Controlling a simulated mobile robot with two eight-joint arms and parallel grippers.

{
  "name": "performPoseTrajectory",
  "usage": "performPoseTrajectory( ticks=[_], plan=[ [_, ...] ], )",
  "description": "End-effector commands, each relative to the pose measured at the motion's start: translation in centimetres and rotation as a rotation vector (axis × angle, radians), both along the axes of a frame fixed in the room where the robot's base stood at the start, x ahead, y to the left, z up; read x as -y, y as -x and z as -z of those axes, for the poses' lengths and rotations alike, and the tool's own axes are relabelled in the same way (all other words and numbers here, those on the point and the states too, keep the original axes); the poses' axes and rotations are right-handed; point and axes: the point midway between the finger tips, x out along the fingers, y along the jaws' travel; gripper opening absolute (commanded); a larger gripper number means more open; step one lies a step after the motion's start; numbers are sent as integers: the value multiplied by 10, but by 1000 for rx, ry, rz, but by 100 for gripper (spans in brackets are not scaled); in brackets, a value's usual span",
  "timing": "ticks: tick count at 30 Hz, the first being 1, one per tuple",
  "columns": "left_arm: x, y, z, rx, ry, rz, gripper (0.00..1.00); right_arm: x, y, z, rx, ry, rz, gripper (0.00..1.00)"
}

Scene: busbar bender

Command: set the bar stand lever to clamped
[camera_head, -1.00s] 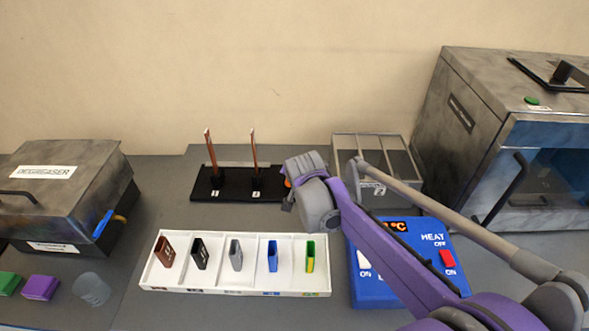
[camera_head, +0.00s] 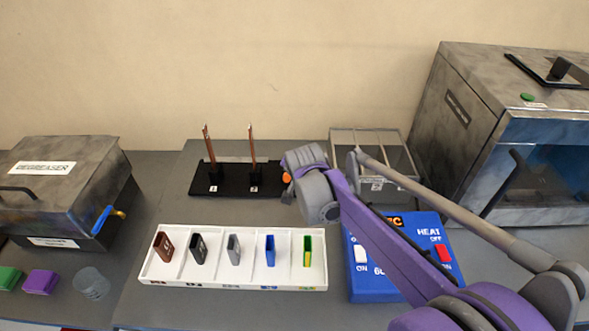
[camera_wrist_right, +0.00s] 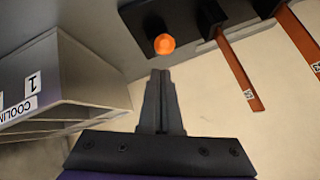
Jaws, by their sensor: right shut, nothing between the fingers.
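The bar stand (camera_head: 232,179) is a black base at the back middle with two upright copper bars (camera_head: 208,145). It also shows upside down at the top of the right wrist view (camera_wrist_right: 195,22). The lever's orange knob (camera_wrist_right: 164,44) is just beyond my right fingertips in that view. In the head view the knob (camera_head: 286,178) peeks out at the stand's right end, partly covered by my right wrist. My right gripper (camera_wrist_right: 161,75) is shut and empty, pointing at the knob; I cannot tell if it touches. My left gripper is not in view.
A grey cooling bin (camera_head: 372,135) stands right of the stand. A white tray (camera_head: 235,282) with several coloured pieces lies in front. A blue heat control box (camera_head: 375,290) is under my right arm. A degreaser (camera_head: 70,165) is left, an oven (camera_head: 470,110) right.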

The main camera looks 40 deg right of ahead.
Motion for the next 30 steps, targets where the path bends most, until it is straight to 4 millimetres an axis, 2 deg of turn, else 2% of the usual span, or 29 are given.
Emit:
performPoseTrajectory(
  ticks=[1,3,9,15,21,30],
  plan=[
    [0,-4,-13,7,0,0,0,4,-6,-15,5,0,1,0],
    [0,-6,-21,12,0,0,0,5,-8,-28,5,1,-2,0],
    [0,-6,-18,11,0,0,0,-14,25,-51,4,1,-2,0],
    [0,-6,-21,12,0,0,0,-27,46,-73,3,1,-2,0],
    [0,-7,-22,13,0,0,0,-33,55,-83,4,2,-1,0],
    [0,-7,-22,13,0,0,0,-33,56,-84,4,2,-1,0]
  ],
)
